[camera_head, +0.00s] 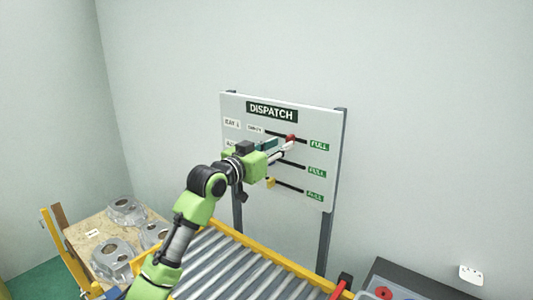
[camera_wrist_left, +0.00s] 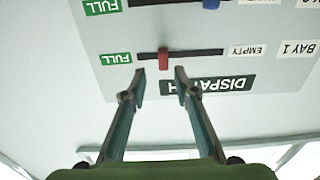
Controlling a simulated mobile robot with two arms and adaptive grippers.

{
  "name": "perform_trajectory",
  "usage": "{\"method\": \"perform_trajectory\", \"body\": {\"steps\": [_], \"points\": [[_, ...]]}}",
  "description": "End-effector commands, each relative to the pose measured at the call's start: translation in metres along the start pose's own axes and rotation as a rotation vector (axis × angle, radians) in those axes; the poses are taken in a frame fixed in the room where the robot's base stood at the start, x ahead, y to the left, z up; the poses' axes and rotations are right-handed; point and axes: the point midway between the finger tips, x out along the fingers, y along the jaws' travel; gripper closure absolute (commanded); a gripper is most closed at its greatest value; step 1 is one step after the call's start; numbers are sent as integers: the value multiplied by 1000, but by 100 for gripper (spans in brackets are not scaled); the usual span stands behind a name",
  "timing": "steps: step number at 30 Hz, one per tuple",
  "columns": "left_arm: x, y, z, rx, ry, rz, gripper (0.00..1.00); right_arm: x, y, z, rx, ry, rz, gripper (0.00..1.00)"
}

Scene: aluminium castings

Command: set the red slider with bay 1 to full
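The red slider (camera_head: 290,138) is on the top slot of the white DISPATCH board (camera_head: 232,108), the row labelled BAY 1. The wrist view is upside down; there the red slider (camera_wrist_left: 164,60) sits partway along its dark slot, nearer the green FULL label (camera_wrist_left: 116,59) than the EMPTY label (camera_wrist_left: 240,50). My left gripper (camera_head: 286,147) is in front of the board by the red slider. In the wrist view the left gripper (camera_wrist_left: 160,76) is open, its fingertips spread to either side of the slider's line. Contact cannot be told. My right gripper is not in view.
A blue slider (camera_wrist_left: 211,4) and a yellow slider (camera_head: 270,183) sit on the lower rows. A roller conveyor (camera_head: 235,268) with yellow rails lies below the board. Several castings (camera_head: 112,253) stand on a table at left. A dark box (camera_head: 400,280) is at lower right.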

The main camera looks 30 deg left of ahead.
Motion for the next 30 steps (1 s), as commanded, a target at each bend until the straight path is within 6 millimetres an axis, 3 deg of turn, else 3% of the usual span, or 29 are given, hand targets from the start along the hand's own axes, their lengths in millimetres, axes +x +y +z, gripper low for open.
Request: {"method": "perform_trajectory", "body": {"steps": [6, 12, 30], "points": [[-44, 2, 1, 4, -3, 2, 72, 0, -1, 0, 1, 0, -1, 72], [-65, 2, 0, 1, -1, 2, 72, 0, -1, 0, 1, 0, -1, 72], [-68, 2, 0, 1, -1, 3, 72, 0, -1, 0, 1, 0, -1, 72]]}}
